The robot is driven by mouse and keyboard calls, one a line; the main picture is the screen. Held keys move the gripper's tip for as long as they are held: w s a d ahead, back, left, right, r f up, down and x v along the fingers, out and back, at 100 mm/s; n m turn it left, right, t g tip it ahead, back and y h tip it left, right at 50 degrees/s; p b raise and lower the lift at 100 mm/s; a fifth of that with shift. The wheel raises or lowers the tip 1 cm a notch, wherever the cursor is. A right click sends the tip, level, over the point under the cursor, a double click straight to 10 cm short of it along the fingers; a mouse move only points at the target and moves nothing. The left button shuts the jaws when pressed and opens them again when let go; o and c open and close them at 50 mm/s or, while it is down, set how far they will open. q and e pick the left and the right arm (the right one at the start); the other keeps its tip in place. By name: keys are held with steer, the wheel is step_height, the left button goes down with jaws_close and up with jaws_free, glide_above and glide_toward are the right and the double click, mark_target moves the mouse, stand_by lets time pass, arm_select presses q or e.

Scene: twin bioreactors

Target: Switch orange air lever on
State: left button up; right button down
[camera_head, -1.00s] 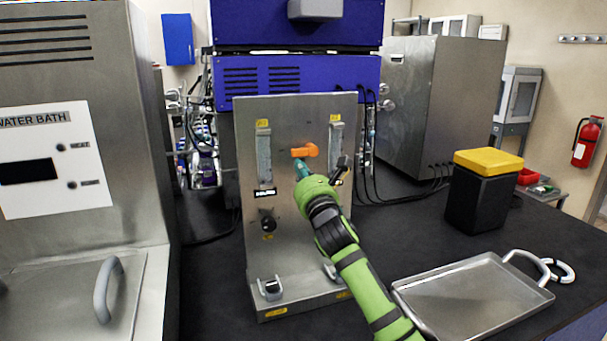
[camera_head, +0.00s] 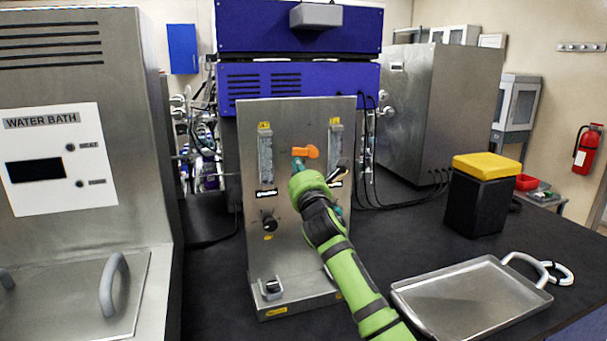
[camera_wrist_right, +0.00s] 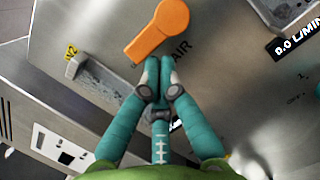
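The orange air lever (camera_head: 305,152) is on the upper middle of a steel panel (camera_head: 294,250). Its round hub is at the right and its handle points left, about level. In the right wrist view the lever (camera_wrist_right: 158,30) lies just past the fingertips, above the printed word AIR. My right gripper (camera_head: 298,163) is just below the handle's left end. In the wrist view its teal fingers (camera_wrist_right: 159,78) are together with nothing between them. They are close to the handle end; whether they touch it I cannot tell. My left gripper is not in view.
Flow tubes (camera_head: 265,158) flank the lever, and a black knob (camera_head: 269,222) sits lower left. A water bath (camera_head: 130,60) stands left. A metal tray (camera_head: 470,300) and a black bin with yellow lid (camera_head: 485,166) are right. Dark bench lies clear between panel and bin.

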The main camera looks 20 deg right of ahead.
mark_target(295, 151)
steer(key=shift+a+r+m+h, duration=0.15)
steer(key=shift+r+m+h, duration=0.25)
steer(key=shift+m, duration=0.6)
steer(key=shift+a+r+m+g+p, duration=0.1)
steer(key=shift+r+m+g+p, duration=0.25)
steer(key=shift+m, duration=0.75)
steer(key=shift+r+m+h, duration=0.2)
steer(key=shift+m+h, duration=0.1)
steer(key=shift+m, duration=0.2)
steer(key=shift+r+m+g+h+p, duration=0.15)
steer(key=shift+r+m+h+p, duration=0.2)
steer(key=shift+m, duration=0.55)
steer(key=shift+r+m+g+h+p, duration=0.15)
steer(key=shift+r+m+p, duration=0.15)
steer(key=shift+m+p, duration=0.45)
steer(key=shift+d+r+m+g+p, duration=0.1)
steer(key=shift+r+m+g+p, duration=0.35)
steer(key=shift+m, duration=0.8)
steer(key=shift+d+r+m+g+p, duration=0.1)
steer(key=shift+r+m+p, duration=0.3)
steer(key=shift+m+p, duration=0.55)
steer(key=shift+d+r+m+g+p, duration=0.25)
steer(key=shift+m+p, duration=0.2)
steer(key=shift+m, duration=0.45)
steer(key=shift+d+r+m+g+p, duration=0.2)
steer(key=shift+m+p, duration=0.2)
steer(key=shift+m, duration=0.45)
